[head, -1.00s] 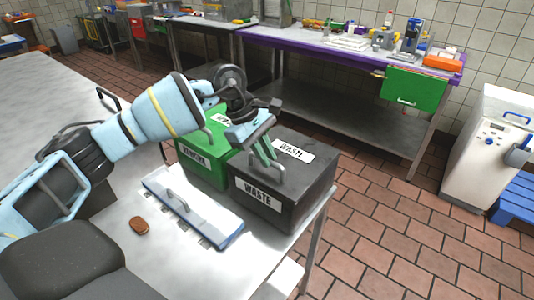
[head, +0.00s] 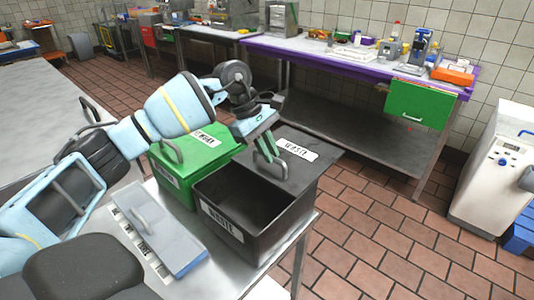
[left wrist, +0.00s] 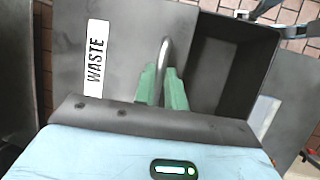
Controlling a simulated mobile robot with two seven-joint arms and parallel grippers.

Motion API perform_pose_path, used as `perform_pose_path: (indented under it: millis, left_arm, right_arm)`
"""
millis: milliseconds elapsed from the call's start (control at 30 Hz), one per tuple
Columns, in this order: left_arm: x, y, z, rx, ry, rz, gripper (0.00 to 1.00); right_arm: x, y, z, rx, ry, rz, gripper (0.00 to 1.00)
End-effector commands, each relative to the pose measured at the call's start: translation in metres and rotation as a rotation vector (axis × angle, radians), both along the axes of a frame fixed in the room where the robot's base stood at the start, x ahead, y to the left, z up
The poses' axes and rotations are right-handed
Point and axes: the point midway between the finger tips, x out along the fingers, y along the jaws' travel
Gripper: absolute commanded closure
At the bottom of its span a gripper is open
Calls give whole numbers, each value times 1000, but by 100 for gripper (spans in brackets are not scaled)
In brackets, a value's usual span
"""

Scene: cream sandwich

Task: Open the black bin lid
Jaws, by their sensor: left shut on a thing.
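The black bin (head: 219,221), marked WASTE, stands on the metal table. Its black lid (head: 325,155) has a white WASTE label and is shifted toward the back right, overhanging that side. The bin's dark interior shows in front of the lid, and beside it in the left wrist view (left wrist: 231,75). My left gripper (head: 268,152) is above the lid, with green fingers shut on the lid's metal handle (left wrist: 163,55). The fingers partly hide the handle in the head view. My right gripper is not in view.
A green bin (head: 172,187) stands left of the black bin, its lid closed. A grey-lidded box (head: 180,250) lies in front. A purple-edged bench (head: 345,60) stands behind, with a green drawer (head: 415,103). Tiled floor (head: 385,225) is clear on the right.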

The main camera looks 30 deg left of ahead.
Motion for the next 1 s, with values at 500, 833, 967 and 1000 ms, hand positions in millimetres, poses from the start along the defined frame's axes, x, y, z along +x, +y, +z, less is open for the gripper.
perform_pose_path:
  millis: [500, 833, 967, 1000]
  left_arm:
    - [-1, 1, -3, 3, 6, 1, 76]
    - [-1, 1, -2, 2, 6, 1, 66]
    - [-1, 3, 4, 2, 5, 2, 66]
    - [-2, 5, 8, 2, 4, 2, 66]
  right_arm:
    - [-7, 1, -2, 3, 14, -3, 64]
    - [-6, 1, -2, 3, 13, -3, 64]
    - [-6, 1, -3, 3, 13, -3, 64]
    - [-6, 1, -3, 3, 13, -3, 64]
